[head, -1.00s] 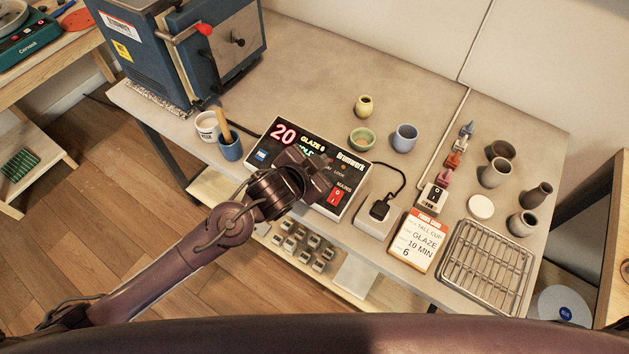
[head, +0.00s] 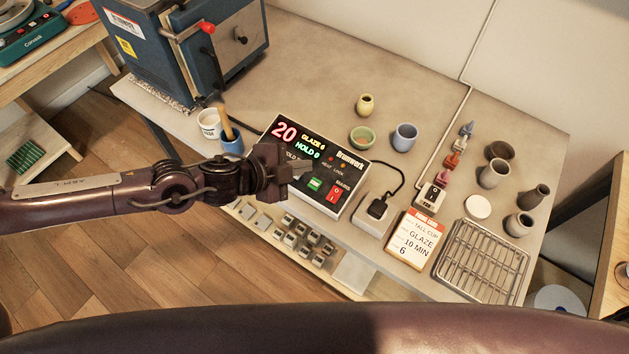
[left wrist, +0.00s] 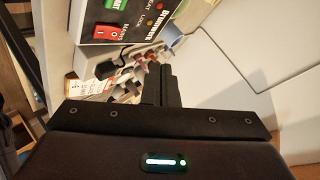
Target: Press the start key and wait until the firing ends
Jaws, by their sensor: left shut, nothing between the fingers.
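The Brunnwerk controller (head: 350,172) lies on the bench with its display (head: 297,139) lit, reading 20, GLAZE 6 and HOLD 0. The green key (head: 315,184) sits on its lower part, left of the red mains switch (head: 334,194). My left gripper (head: 303,169) is shut and empty over the controller's lower left, beside the green key, and hides part of the panel. I cannot tell its height above it. In the left wrist view, the green key (left wrist: 116,4) and mains switch (left wrist: 106,32) show at the top, apart from the fingers. My right gripper is not in view.
The blue kiln (head: 190,55) stands back left, its door shut. A blue cup (head: 231,145) holding a wooden handle stands left of the controller.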

